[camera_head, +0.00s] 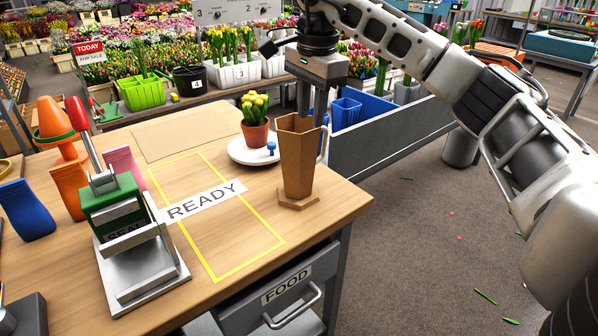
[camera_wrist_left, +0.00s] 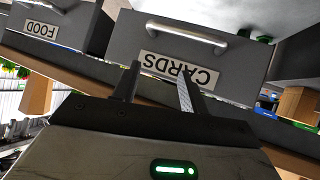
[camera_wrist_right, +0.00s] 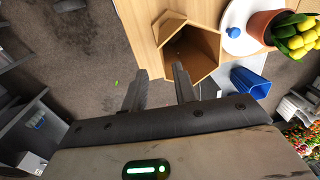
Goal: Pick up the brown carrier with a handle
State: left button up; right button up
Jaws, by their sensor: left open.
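The brown carrier (camera_head: 297,155) stands upright at the right front corner of the wooden table. Its pale handle (camera_head: 324,145) is on its right side. My right gripper (camera_head: 312,112) points down just behind the carrier's upper rim, on the handle side. In the right wrist view the fingers (camera_wrist_right: 160,75) are apart with nothing seen between them. One fingertip overlaps the edge of the hollow carrier (camera_wrist_right: 190,48) there; contact cannot be told. My left gripper (camera_wrist_left: 155,80) is open and empty in front of a drawer marked CARDS (camera_wrist_left: 180,68); it is outside the head view.
A white plate (camera_head: 250,150) with a potted yellow tulip (camera_head: 255,120) is behind the carrier. A blue container (camera_head: 346,113) sits beyond the table. A yellow-outlined READY area (camera_head: 205,202) and a green stamp press (camera_head: 115,210) lie to the left. Open floor is at right.

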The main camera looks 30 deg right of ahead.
aim_at(307, 157)
jog(key=f, duration=0.6)
jog(key=w+f, duration=0.1)
jog(key=f, duration=0.3)
jog(key=shift+r, duration=0.1)
grip_shut()
